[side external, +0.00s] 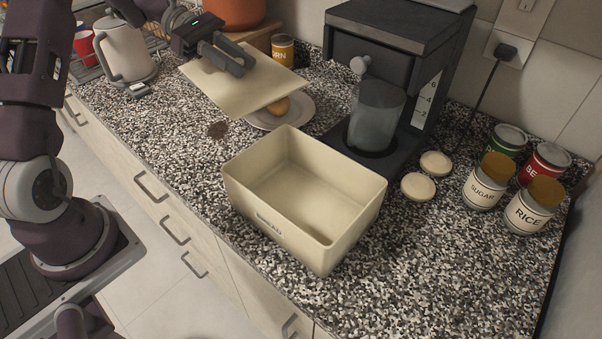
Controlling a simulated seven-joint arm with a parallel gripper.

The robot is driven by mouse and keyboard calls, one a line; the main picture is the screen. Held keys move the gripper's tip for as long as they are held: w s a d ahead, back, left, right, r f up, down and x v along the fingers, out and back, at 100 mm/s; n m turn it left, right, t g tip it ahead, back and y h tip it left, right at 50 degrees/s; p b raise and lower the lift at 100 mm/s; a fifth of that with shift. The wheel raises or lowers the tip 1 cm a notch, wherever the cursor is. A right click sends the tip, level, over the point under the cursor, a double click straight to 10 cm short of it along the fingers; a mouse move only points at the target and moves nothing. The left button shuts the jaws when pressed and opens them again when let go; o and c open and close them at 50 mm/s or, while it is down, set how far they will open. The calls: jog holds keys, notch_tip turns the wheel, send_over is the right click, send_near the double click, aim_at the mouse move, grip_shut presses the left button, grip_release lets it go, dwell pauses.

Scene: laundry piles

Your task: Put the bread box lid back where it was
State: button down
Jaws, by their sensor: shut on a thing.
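The cream bread box (262,214) stands open and empty on the speckled counter, its label facing the front edge. Its flat cream lid (243,88) is in the air behind and to the left of the box, tilted. My gripper (232,60) is shut on the lid from above, near its middle; its fingertips are partly hidden against the handle. The lid is apart from the box and hangs partly over a plate.
A white plate (302,112) with a bread-like item (279,106) is behind the box. A coffee maker (388,85) stands behind right. Two round lids (418,187) and several cans, including sugar (483,190) and rice (530,212), are to the right. A kettle (124,52) stands far left.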

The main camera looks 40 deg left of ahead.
jog(key=s+d+r+m+g, duration=0.1)
jog(key=s+d+r, duration=0.15)
jog(key=d, duration=0.55)
jog(key=s+d+r+g, duration=0.1)
jog(key=s+d, duration=0.2)
jog(key=d, duration=0.5)
jog(key=s+d+r+m+g, duration=0.1)
jog(key=s+d+r, duration=0.15)
jog(key=d, duration=0.55)
notch_tip(320, 180, down, 10)
jog(key=shift+s+d, duration=0.15)
jog(key=shift+d, duration=0.15)
jog(key=shift+f, duration=0.45)
jog(key=c, duration=1.2)
grip_release()
